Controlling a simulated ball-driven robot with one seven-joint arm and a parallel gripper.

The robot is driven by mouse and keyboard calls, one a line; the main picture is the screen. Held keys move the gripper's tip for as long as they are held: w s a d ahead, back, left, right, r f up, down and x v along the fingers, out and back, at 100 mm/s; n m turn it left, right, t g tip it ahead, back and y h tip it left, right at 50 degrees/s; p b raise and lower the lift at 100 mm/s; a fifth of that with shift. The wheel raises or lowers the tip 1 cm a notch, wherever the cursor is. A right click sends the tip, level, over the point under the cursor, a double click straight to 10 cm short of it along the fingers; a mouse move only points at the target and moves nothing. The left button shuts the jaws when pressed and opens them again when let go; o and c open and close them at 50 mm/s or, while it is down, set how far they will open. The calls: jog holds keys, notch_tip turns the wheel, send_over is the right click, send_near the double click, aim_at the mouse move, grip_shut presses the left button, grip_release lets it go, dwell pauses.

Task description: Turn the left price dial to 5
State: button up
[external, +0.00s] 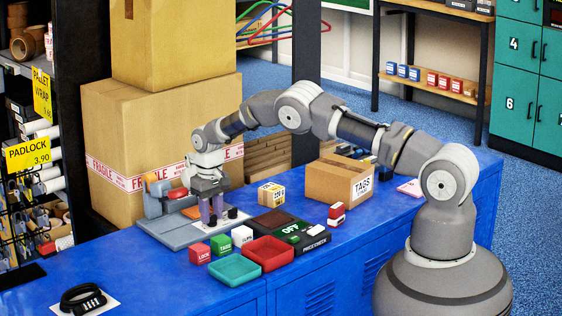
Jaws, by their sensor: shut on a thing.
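My gripper (211,213) points straight down at the front of the grey machine on the blue counter, and its purple fingers are closed around a small dark knob, which appears to be the left price dial (213,220). The dial is mostly hidden between the fingers. A second black dial (232,213) stands just to the right, apart from the fingers. Both are on a pale plate (222,223). The dial's numbers and pointer are too small to read here.
Red (199,253), green (221,244) and white (242,236) blocks stand close in front of the dials. A teal tray (234,270) and a red tray (265,253) lie nearer. Large cartons (160,130) stand behind; a TAGS box (338,180) is at right.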

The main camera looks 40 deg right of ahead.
jog(key=m, duration=0.4)
jog(key=shift+m+p, duration=0.3)
jog(key=m, duration=0.4)
jog(key=shift+m, duration=0.3)
jog(key=m, duration=0.4)
jog(key=shift+m, duration=2.3)
jog(key=o, duration=1)
jog(key=shift+o, duration=0.2)
